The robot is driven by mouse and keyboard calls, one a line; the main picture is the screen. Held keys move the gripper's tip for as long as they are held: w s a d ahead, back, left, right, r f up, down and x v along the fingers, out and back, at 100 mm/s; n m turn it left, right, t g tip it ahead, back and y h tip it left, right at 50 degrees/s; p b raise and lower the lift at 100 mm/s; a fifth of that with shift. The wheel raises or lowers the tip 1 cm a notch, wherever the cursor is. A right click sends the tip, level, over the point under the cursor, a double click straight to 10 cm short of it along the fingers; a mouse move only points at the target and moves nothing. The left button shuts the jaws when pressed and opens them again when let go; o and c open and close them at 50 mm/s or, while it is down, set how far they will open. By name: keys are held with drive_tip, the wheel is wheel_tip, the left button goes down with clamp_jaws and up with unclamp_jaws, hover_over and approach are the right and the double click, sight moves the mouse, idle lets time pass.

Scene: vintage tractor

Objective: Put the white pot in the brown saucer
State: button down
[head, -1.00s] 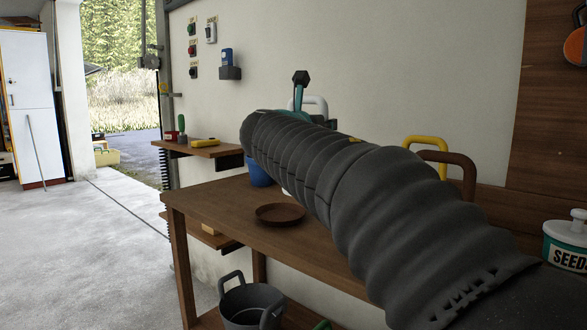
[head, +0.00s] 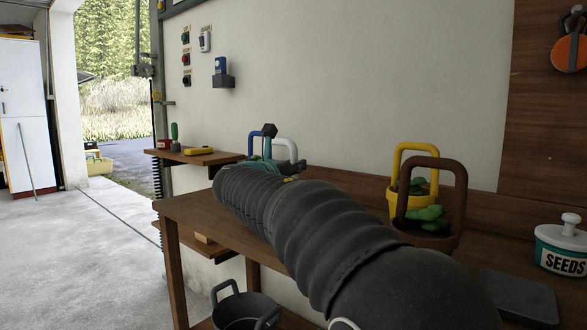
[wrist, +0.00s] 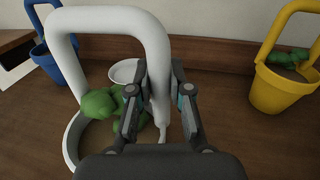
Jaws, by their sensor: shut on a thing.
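In the wrist view the white pot (wrist: 72,140) has a tall looped handle and a green plant inside. My gripper (wrist: 160,85) is shut on the right leg of that handle. I cannot tell whether the pot rests on the bench or hangs just above it. In the head view a white handle (head: 286,146) shows beyond my gripper (head: 267,145), and the pot's body is hidden by my arm. The brown saucer is hidden in both views now.
A white round dish (wrist: 126,72) lies behind the pot. A blue pot (wrist: 48,60) stands left, a yellow pot (wrist: 283,90) right. In the head view a brown-handled pot (head: 430,225) and a seeds tin (head: 562,250) stand on the wooden bench (head: 200,208). A grey bucket (head: 246,308) is below.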

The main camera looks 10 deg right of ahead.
idle(0.3)
drive_tip(key=c, duration=1.1)
unclamp_jaws()
drive_tip(key=shift+f, duration=0.1)
drive_tip(key=shift+r, duration=0.25)
drive_tip(key=b+v, duration=0.1)
drive_tip(key=v, duration=1.1)
drive_tip(key=shift+f, duration=0.15)
